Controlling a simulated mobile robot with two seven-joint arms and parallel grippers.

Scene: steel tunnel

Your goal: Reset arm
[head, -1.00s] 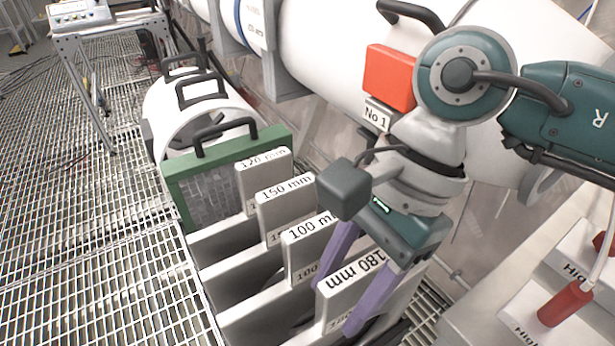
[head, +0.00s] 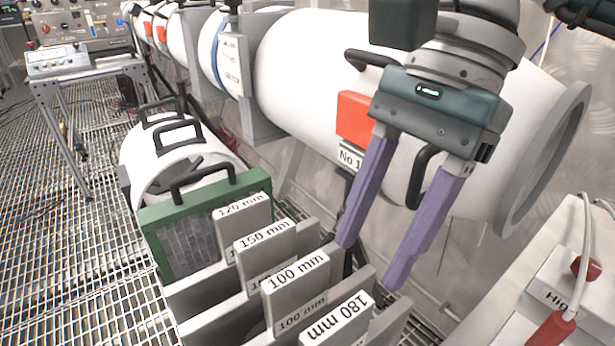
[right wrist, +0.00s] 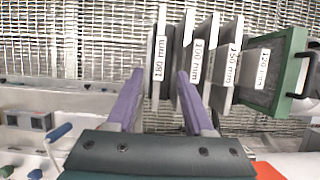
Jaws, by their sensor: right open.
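My right gripper (head: 369,266) is open and empty in the head view, its two purple fingers pointing down in front of the white pipe. It is raised above and to the right of the rack of grey plates. The right wrist view shows its fingers (right wrist: 157,90) spread, with the 180 mm plate (right wrist: 159,55) and the 100 mm plate (right wrist: 188,62) beyond them. In the head view the 180 mm plate (head: 338,322) stands nearest, then the 100 mm plate (head: 296,285). My left gripper is not in view.
The 150 mm plate (head: 266,245) and 120 mm plate (head: 243,215) stand behind, near a green-framed plate (head: 152,225). A large white pipe (head: 300,70) with a red block (head: 356,117) runs behind. A white box with red connectors (head: 552,328) is at lower right.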

